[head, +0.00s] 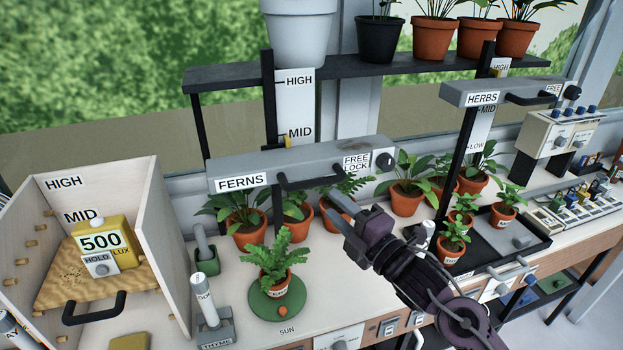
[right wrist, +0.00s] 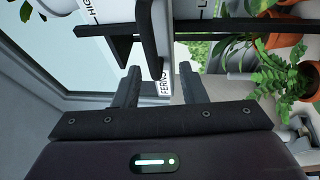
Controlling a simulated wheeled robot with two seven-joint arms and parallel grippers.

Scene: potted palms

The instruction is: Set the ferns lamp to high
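The ferns lamp (head: 225,169) is a grey bar on a black post, with a FERNS label and a black front handle (head: 283,184). Its scale plate (head: 294,100) reads HIGH above MID; a yellow pointer (head: 286,141) is beside MID. A dark FREE/LOCK knob (head: 384,161) is at the lamp's right end; I cannot tell its setting. My right gripper (head: 335,202) is just below and in front of the lamp, near the handle's right end. In the right wrist view its fingers (right wrist: 158,85) are apart, with the handle (right wrist: 146,40) ahead between them. My left gripper is out of view.
A potted fern (head: 277,266) stands on a green disc below the lamp. The HERBS lamp (head: 505,92) is to the right. A shelf (head: 225,76) with pots runs behind. A wooden box (head: 170,255) with a yellow lux meter (head: 119,240) stands left.

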